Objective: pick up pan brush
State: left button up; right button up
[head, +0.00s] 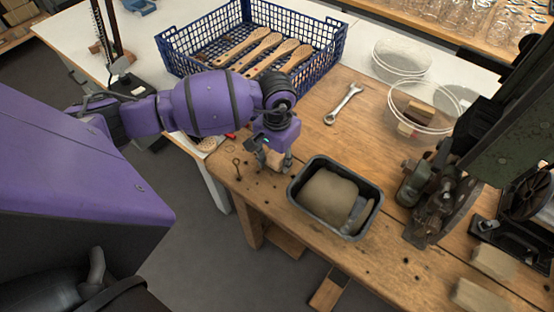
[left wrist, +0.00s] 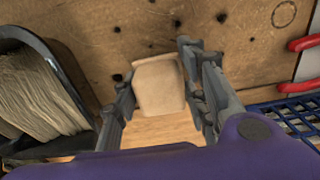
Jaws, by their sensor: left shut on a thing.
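My left gripper (head: 272,160) is low over the front left part of the wooden bench, just left of the black tub. In the left wrist view its two fingers (left wrist: 156,82) stand either side of a pale wooden piece, which I take to be the pan brush (left wrist: 160,92). The gripper is shut on it. The piece has a blunt pale end and a wood-grained part nearer the palm. In the head view the fingers mostly hide it. Whether it touches the bench is unclear. My right gripper is not in view.
A black tub (head: 292,194) of tan fibre stands right of the gripper. A blue crate (head: 180,66) with several wooden brushes is behind. A wrench (head: 343,104), clear bowls (head: 402,62) and a dark machine (head: 440,190) are further right. Red-handled pliers (left wrist: 304,42) lie nearby.

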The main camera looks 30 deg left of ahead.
pick_arm(q)
jog(key=shift+c, duration=0.2)
jog(key=shift+r, duration=0.15)
jog(key=shift+r, duration=0.25)
notch_tip(320, 180, up, 2)
jog(key=shift+w+r, duration=0.1)
jog(key=s+a+r+b, duration=0.1)
jog(key=s+r, duration=0.9)
jog(key=s, duration=0.4)
